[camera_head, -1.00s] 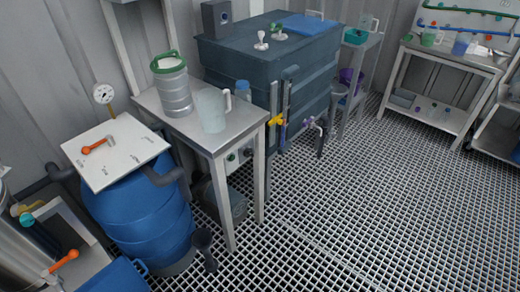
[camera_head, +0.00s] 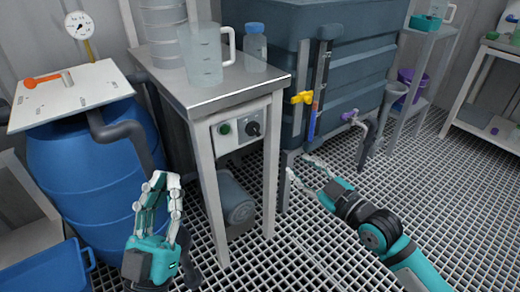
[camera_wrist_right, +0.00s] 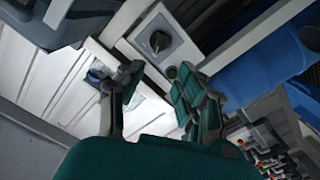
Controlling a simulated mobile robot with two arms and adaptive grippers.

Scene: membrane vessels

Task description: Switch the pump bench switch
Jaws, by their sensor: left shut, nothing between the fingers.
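The pump bench (camera_head: 208,98) is a metal table with a light control box (camera_head: 238,130) under its top. The box has a black rotary switch (camera_head: 254,129) and a green round button or lamp (camera_head: 225,129). The switch also shows in the right wrist view (camera_wrist_right: 160,42), beyond the fingertips. My right gripper (camera_head: 297,166) is open and empty, to the right of and below the box, apart from the switch. Its spread fingers also show in the wrist view (camera_wrist_right: 157,78). My left gripper (camera_head: 166,180) is shut and empty, pointing up in front of the blue barrel.
A clear jug (camera_head: 205,58) and a blue-capped bottle (camera_head: 255,47) stand on the bench. The blue barrel (camera_head: 75,165) is to its left. A dark tank (camera_head: 345,75) with a yellow valve (camera_head: 301,97) stands to its right. Grated floor (camera_head: 440,180) lies open at right.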

